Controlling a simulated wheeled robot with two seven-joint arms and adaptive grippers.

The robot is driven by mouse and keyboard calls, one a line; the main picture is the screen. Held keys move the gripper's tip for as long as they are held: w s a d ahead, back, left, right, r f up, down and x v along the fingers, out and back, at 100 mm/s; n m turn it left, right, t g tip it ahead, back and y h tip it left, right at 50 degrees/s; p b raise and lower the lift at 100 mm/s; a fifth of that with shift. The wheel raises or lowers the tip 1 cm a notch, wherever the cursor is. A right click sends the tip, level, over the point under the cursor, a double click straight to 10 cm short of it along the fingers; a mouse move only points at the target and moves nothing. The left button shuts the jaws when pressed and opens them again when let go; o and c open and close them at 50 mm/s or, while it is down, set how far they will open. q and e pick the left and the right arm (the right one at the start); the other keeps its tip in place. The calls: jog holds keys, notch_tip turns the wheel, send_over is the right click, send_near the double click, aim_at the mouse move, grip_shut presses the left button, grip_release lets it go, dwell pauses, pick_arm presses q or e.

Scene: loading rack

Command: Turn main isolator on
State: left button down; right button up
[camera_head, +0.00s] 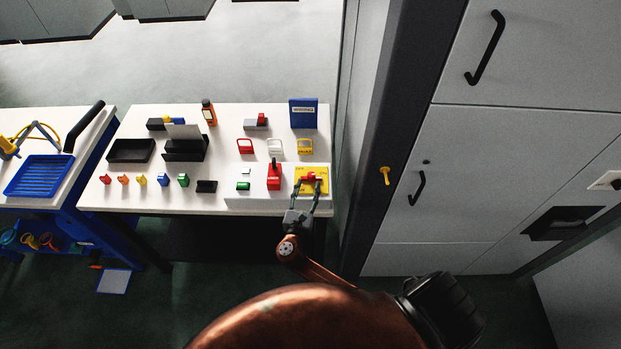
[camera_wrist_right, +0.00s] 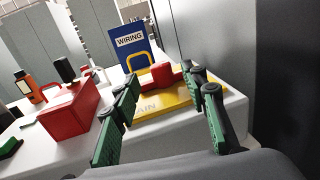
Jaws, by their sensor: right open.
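The main isolator is a yellow plate (camera_head: 299,187) on the right end of the white table, with a red handle (camera_head: 309,177) on it. In the right wrist view the yellow plate (camera_wrist_right: 150,113) shows part of the word MAIN, and the red handle (camera_wrist_right: 158,76) lies ahead. My right gripper (camera_head: 306,186) is open at the plate, its green-padded fingers (camera_wrist_right: 162,82) on either side of the handle. I cannot tell whether they touch it. The fingers hide part of the plate. My left gripper is not in view.
A red box (camera_head: 274,178) stands just left of the plate. Red, white and yellow padlocks (camera_head: 304,148) lie behind, near a blue WIRING box (camera_head: 303,114). A dark post and grey cabinet (camera_head: 480,170) stand close on the right. Small coloured parts and black trays (camera_head: 130,151) lie left.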

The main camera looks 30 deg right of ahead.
jog(key=v, duration=0.5)
jog(key=shift+s+a, duration=0.25)
